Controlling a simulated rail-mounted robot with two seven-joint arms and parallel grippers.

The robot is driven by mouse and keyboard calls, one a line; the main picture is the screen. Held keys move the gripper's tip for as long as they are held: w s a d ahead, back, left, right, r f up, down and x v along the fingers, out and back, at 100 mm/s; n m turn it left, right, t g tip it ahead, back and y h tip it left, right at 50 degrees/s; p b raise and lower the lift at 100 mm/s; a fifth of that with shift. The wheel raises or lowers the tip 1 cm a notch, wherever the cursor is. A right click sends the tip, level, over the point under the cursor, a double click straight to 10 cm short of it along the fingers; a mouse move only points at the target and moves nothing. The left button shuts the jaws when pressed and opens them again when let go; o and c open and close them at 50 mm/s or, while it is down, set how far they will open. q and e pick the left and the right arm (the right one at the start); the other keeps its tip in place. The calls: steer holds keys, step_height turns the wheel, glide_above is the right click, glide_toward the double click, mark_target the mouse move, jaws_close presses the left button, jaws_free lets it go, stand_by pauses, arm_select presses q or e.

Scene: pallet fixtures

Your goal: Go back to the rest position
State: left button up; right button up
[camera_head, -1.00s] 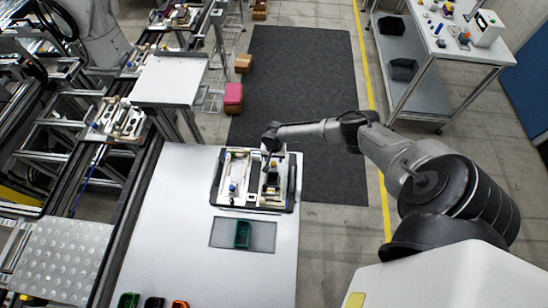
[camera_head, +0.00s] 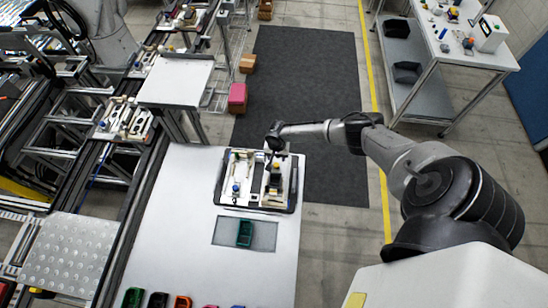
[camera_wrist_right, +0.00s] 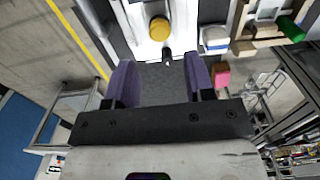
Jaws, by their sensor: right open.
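My right arm reaches in from the right in the head view, with my right gripper (camera_head: 272,148) over the far edge of the dark pallet (camera_head: 230,203) with white fixtures on the white table. In the right wrist view the two purple fingers of my right gripper (camera_wrist_right: 161,82) stand apart with nothing between them. A round yellow part (camera_wrist_right: 159,28) and a small dark peg (camera_wrist_right: 167,57) show just beyond the fingers. My left gripper is not in view.
A green part (camera_head: 244,234) lies on a grey mat (camera_head: 222,231) nearer me. Coloured bins (camera_head: 182,302) line the near table edge. Rails and another fixture (camera_head: 125,120) stand at the left. A side table (camera_head: 460,50) stands at the back right. The left table surface is clear.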

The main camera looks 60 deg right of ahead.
stand_by(0.4)
steer(key=shift+s+n, duration=0.15)
steer(key=shift+n, duration=0.85)
steer(key=w+a+r+n+t+h, duration=0.1)
steer(key=w+a+r+n, duration=0.3)
steer(key=a+r+n, duration=0.3)
steer(key=w+a+r+n+t+h, duration=0.25)
steer(key=a+r+n, duration=0.25)
steer(key=r+n, duration=0.3)
steer(key=s+a+r+n+t+y, duration=0.2)
steer(key=a+r+n+t, duration=0.1)
steer(key=a+r, duration=0.65)
steer(key=s+a+r+m+t, duration=0.1)
steer(key=s+a+r+m, duration=0.25)
steer(key=s, duration=0.65)
steer(key=s+f+g+y, duration=0.1)
steer(key=s+f, duration=0.2)
steer(key=s, duration=0.3)
steer(key=s+a+f+m+g, duration=0.1)
steer(key=s+f+g, duration=0.1)
steer(key=s+f, duration=0.2)
steer(key=s, duration=0.3)
steer(key=shift+f+y, duration=0.3)
steer(key=shift+y, duration=0.05)
